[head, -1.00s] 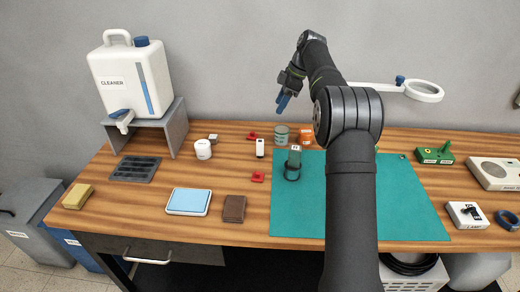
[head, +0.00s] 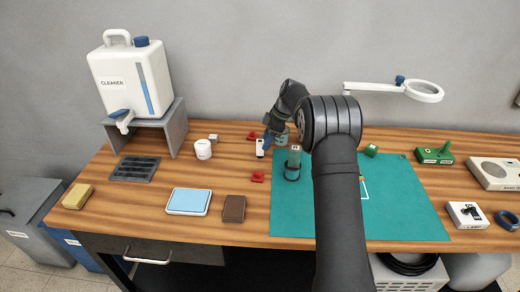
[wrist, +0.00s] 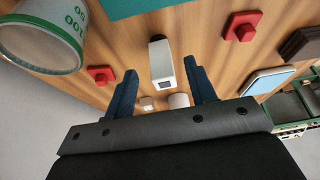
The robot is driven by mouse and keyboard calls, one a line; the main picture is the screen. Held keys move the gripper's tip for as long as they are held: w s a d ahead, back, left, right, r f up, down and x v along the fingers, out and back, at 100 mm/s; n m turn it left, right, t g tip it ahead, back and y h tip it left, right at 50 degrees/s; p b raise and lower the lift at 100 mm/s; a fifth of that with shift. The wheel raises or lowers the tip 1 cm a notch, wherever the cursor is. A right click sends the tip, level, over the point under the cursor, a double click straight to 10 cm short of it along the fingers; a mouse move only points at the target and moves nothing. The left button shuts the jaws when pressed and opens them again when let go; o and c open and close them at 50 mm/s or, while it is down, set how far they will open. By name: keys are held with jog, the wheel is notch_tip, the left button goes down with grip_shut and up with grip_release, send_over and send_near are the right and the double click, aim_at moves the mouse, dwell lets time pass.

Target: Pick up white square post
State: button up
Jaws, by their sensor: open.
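The white square post (head: 260,147) stands upright on the wooden table, left of the teal mat. In the wrist view the post (wrist: 161,62) shows between the two blue fingertips, with a small dark window on its end. My gripper (head: 268,140) is just beside and behind it in the head view, low over the table. In the wrist view my gripper (wrist: 159,70) has its fingers apart, one on each side of the post with gaps. I cannot tell whether the tips are level with it.
A red piece (head: 257,177) lies in front of the post, another (wrist: 102,75) behind. A graduated green-marked cup (wrist: 42,35) stands close by.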

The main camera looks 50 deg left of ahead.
aim_at(260, 149)
jog(key=shift+x, duration=2.8)
jog(key=shift+c, duration=0.4)
jog(key=c, duration=1)
